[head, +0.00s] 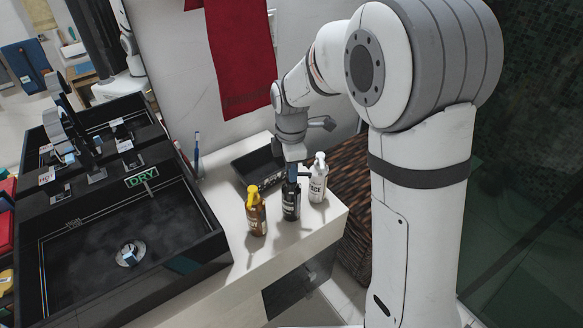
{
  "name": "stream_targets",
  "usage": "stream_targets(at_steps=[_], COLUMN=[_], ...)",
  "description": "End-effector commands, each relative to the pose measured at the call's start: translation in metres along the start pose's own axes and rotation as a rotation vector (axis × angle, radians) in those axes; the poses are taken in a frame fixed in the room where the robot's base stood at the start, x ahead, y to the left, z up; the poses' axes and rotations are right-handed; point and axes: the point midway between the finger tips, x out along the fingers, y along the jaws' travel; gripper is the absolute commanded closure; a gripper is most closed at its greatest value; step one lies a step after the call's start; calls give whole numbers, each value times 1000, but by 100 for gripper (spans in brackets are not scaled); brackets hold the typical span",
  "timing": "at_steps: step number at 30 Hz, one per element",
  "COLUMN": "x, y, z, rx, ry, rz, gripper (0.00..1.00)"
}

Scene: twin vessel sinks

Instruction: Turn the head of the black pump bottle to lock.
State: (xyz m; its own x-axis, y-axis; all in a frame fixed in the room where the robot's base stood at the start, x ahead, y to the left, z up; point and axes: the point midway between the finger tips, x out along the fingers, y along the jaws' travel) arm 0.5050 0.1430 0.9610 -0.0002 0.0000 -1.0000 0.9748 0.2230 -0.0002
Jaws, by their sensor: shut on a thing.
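The black pump bottle (291,201) stands upright on the white counter, between two other bottles. My gripper (293,168) comes down from above onto its head and is shut on it. The pump head is mostly hidden by the gripper, so I cannot tell which way its spout points.
An amber bottle with a yellow pump (256,212) stands close on the left and a white pump bottle (318,180) close on the right. A black tray (256,168) lies behind. A black vessel sink (205,245) fills the left. The counter's front edge (300,243) is clear.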

Motion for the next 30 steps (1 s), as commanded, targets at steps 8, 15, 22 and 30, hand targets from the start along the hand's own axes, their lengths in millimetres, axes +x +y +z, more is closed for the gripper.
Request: stream_targets(at_steps=[8, 15, 22, 30], x=[0, 0, 0, 0], y=[0, 0, 0, 0], z=[0, 0, 1, 1], rx=[-35, -35, -33, -33], ry=[0, 0, 0, 0], rz=[1, 1, 1, 0], gripper=[100, 100, 67, 55])
